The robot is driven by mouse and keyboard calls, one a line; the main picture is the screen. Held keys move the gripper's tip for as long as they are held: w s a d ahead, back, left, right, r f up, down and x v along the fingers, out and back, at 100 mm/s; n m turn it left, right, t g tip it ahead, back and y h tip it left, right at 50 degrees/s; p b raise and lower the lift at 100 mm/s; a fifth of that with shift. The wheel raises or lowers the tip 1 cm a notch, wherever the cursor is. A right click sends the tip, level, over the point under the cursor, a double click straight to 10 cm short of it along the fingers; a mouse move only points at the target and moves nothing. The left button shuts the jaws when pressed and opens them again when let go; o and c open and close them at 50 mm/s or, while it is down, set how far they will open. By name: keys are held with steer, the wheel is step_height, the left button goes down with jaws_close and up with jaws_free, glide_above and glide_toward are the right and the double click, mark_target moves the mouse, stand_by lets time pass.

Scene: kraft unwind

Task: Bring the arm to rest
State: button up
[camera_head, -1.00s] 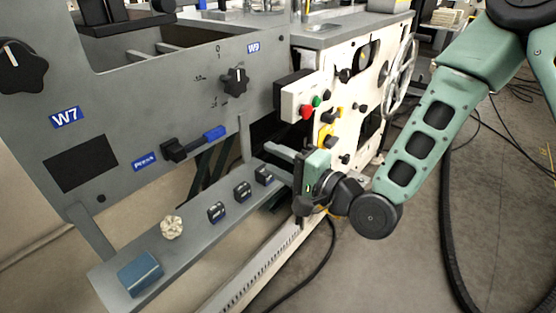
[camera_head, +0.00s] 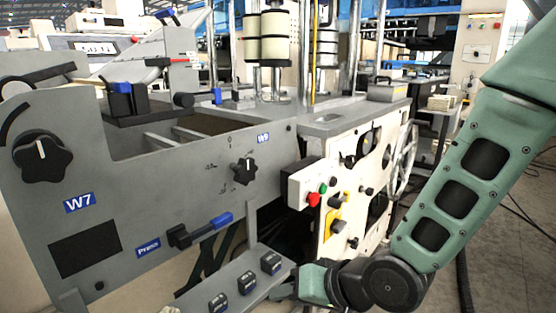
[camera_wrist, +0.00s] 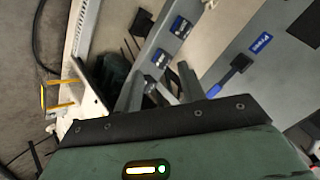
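My arm comes in from the right in the head view and bends at a dark round joint low in the picture.
Several small dark labelled blocks (camera_head: 246,281) sit on the shelf. The grey machine panel (camera_head: 115,200) carries a black knob (camera_head: 43,160) and a blue-tipped lever (camera_head: 200,229). The cream cabinet (camera_head: 345,205) has red and green buttons and a handwheel. Open floor lies at right.

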steer(key=s+d+r+n+g+h, duration=0.35)
steer(key=s+d, duration=0.25)
steer(key=s, duration=0.2)
steer(key=s+d+r+n+g+h, duration=0.2)
steer(key=s+d+r+n+h, duration=0.15)
steer(key=s+d, duration=0.4)
step_height(320, 180, up, 21)
steer(key=s+a+p, duration=0.1)
steer(key=a+p, duration=0.1)
steer(key=p, duration=2)
steer(key=shift+f, duration=0.1)
